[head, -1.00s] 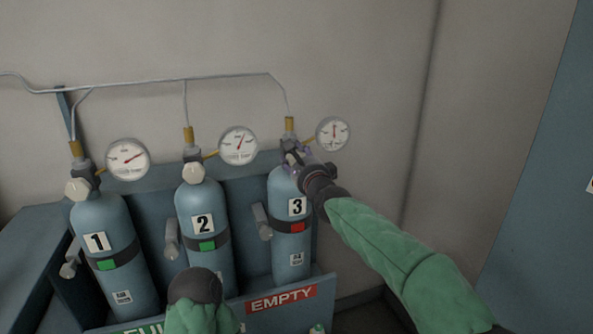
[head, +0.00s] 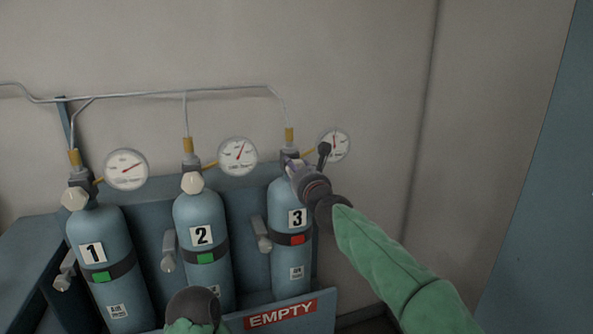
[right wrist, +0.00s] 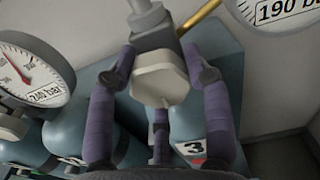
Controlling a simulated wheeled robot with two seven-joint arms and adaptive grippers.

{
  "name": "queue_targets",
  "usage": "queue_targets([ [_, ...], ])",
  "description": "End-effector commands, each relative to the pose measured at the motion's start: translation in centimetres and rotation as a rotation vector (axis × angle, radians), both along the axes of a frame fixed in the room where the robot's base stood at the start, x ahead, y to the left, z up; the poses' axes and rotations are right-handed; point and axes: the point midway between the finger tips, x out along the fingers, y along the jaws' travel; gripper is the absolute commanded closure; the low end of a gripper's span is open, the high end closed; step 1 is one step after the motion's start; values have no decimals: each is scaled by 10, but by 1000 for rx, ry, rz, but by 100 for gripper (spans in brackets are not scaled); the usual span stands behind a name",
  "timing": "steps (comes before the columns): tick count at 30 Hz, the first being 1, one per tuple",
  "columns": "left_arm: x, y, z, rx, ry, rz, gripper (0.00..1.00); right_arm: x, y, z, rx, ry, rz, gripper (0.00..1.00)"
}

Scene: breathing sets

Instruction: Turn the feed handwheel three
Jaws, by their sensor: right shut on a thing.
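Cylinder three (head: 290,210), blue with a red tag (head: 298,240), stands rightmost in the rack. Its feed handwheel (right wrist: 160,82) is a pale, lobed knob below the grey valve body, seen in the right wrist view. My right gripper (head: 291,164) is at the top of cylinder three. In the right wrist view its purple fingers (right wrist: 163,75) surround the handwheel from both sides and below, shut on it. In the head view the gripper hides this handwheel. My left gripper is not visible; only part of my left arm shows at the bottom.
Cylinders one (head: 105,255) and two (head: 202,235) stand to the left, with green tags and pale handwheels. Gauge three (head: 336,146) is close beside my right gripper. Thin pipes (head: 180,92) run above. An EMPTY sign (head: 281,313) is on the rack front.

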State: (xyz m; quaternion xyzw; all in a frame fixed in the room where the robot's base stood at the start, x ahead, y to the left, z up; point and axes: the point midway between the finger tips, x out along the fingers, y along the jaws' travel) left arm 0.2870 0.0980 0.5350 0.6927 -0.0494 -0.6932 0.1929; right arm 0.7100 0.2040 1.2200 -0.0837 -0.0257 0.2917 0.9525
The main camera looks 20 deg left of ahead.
Motion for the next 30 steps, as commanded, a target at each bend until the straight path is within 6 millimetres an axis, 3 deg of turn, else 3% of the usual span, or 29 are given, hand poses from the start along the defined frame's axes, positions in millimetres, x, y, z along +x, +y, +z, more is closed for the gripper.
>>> queue_targets([
  [30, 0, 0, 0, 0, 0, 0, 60, 0, 0, -1, 800, 541, 0, 83],
])
